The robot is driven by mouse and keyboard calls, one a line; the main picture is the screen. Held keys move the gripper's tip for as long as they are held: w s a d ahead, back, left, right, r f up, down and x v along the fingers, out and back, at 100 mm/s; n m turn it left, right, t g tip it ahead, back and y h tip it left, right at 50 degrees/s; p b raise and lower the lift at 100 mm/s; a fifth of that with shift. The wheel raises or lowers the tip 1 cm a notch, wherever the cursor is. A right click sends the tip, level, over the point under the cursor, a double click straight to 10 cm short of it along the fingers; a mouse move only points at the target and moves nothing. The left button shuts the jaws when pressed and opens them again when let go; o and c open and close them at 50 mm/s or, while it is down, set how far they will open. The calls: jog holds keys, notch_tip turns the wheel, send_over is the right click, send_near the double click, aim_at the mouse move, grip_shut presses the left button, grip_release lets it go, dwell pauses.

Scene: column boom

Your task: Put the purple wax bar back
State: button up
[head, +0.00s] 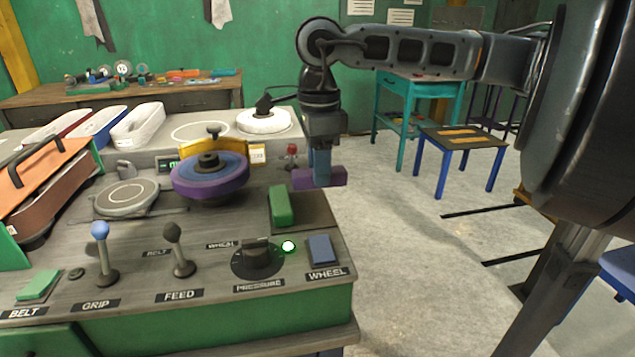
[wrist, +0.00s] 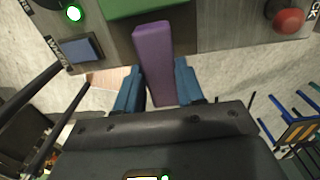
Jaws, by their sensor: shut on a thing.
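The purple wax bar (head: 328,178) is held level in my gripper (head: 322,180), at the right edge of the machine bench. In the wrist view the bar (wrist: 152,52) runs away from between the blue fingers of my gripper (wrist: 159,88). A green bar (head: 282,205) stands on a dark flat patch (head: 312,212) of the bench top, just below and left of the purple bar in the head view. It also shows in the wrist view (wrist: 125,8), at the purple bar's far end. Whether the two bars touch cannot be told.
A purple-rimmed wheel (head: 210,176) stands left of the gripper. A red knob (head: 292,150) is behind it. Levers, a pressure dial (head: 257,258) and a blue wheel button (head: 322,250) are at the front. Open floor (head: 400,240) lies right of the bench.

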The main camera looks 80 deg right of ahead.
aim_at(318, 189)
jog(key=shift+a+f, duration=0.4)
notch_tip(318, 189, down, 3)
jog(key=shift+f+p, duration=0.1)
jog(key=shift+p, duration=0.4)
jog(key=shift+f, duration=0.2)
jog(key=shift+f+b, duration=0.2)
jog(key=shift+b, duration=0.2)
jog(key=o, duration=1)
jog(key=shift+o, duration=0.2)
jog(key=shift+r, duration=0.15)
jog(key=shift+r+p, duration=0.2)
jog(key=shift+p, duration=0.35)
notch_tip(318, 189, up, 12)
jog(key=shift+f+b, duration=0.15)
jog(key=shift+b, duration=0.6)
